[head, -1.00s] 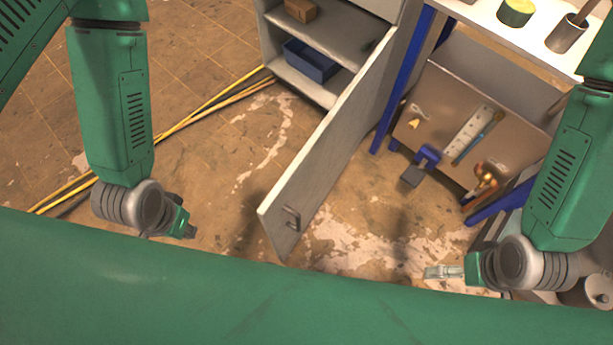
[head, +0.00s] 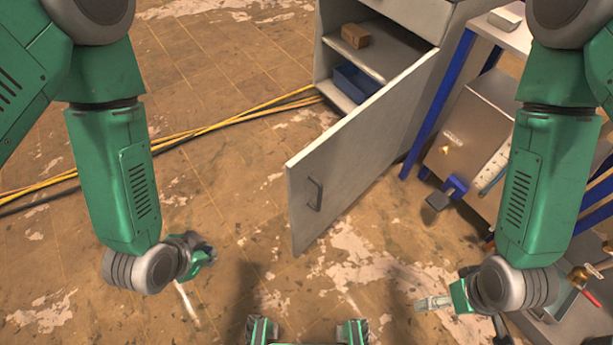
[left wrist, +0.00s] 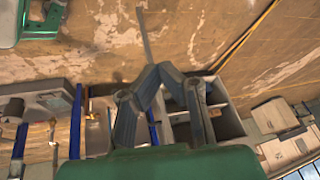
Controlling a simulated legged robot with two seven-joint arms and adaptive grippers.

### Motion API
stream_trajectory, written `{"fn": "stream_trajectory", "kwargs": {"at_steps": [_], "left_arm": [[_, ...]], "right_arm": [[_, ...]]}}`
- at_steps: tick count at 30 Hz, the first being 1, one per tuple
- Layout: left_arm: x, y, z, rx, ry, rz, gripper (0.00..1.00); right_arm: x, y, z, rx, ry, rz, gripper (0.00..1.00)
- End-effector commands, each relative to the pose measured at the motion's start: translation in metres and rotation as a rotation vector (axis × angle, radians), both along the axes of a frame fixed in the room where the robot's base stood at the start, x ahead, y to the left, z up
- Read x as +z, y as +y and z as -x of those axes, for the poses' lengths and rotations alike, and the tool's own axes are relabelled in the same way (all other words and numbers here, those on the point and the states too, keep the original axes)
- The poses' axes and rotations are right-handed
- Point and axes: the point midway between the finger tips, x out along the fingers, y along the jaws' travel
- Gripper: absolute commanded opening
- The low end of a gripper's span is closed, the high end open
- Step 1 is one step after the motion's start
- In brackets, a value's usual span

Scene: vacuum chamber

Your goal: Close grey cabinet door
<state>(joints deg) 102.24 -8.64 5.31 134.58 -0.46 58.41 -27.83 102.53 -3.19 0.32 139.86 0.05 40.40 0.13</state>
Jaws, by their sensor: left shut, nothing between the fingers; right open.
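The grey cabinet (head: 322,50) stands at the top centre of the head view, with its front open. Its grey door (head: 365,140) is swung wide open toward me, with a dark handle (head: 315,194) near its free edge. My left gripper (head: 207,254) is shut and empty, left of the door and apart from it. In the left wrist view its fingertips (left wrist: 153,72) meet, partly covering the open cabinet (left wrist: 228,122). My right gripper (head: 432,303) is open and empty, low and right of the door, also apart from it.
A brown box (head: 355,36) and a blue bin (head: 352,82) sit on the cabinet shelves. A blue-legged workbench (head: 437,100) with tools stands close on the right. Yellow cables (head: 215,124) cross the floor at left.

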Motion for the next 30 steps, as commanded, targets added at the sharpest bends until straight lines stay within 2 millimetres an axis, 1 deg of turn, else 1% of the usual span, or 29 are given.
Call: {"fn": "stream_trajectory", "kwargs": {"at_steps": [1,5,8,11,12,14,15,18,19,21,24,27,30], "left_arm": [[-0.008,-0.012,-0.01,-0.061,-0.053,-0.007,0.0],[-0.015,-0.039,-0.035,-0.221,-0.206,-0.036,0.0],[-0.02,-0.062,-0.056,-0.357,-0.353,-0.07,0.0],[-0.024,-0.092,-0.078,-0.507,-0.543,-0.131,0.0],[-0.024,-0.107,-0.087,-0.571,-0.637,-0.166,0.0],[-0.022,-0.131,-0.099,-0.662,-0.792,-0.233,0.0],[-0.019,-0.147,-0.105,-0.714,-0.895,-0.286,0.0],[-0.007,-0.18,-0.113,-0.796,-1.115,-0.425,0.0],[-0.003,-0.187,-0.114,-0.81,-1.167,-0.461,0.0],[0.005,-0.201,-0.115,-0.828,-1.26,-0.536,0.0],[0.013,-0.211,-0.115,-0.838,-1.334,-0.603,0.0],[0.017,-0.215,-0.119,-0.838,-1.358,-0.628,0.0],[0.018,-0.219,-0.128,-0.836,-1.358,-0.628,0.0]], "right_arm": [[-0.012,-0.001,0.0,-0.001,-0.001,0.001,1.0],[-0.029,-0.001,0.0,-0.002,-0.001,0.001,1.0],[-0.046,-0.001,0.0,-0.002,0.0,0.001,1.0],[-0.068,-0.002,0.0,-0.002,0.0,0.001,1.0],[-0.079,-0.002,0.0,-0.002,0.0,0.001,1.0],[-0.096,-0.002,0.0,-0.002,0.0,0.001,1.0],[-0.107,-0.002,0.0,-0.001,0.0,0.001,1.0],[-0.128,-0.002,0.0,-0.001,0.0,0.001,1.0],[-0.133,-0.002,0.0,-0.001,0.0,0.001,1.0],[-0.14,-0.002,0.0,-0.001,0.0,0.001,1.0],[-0.144,-0.002,0.0,-0.001,0.0,0.001,1.0],[-0.145,-0.002,0.0,-0.002,-0.001,0.001,1.0],[-0.147,-0.003,0.0,-0.002,-0.001,0.001,1.0]]}}
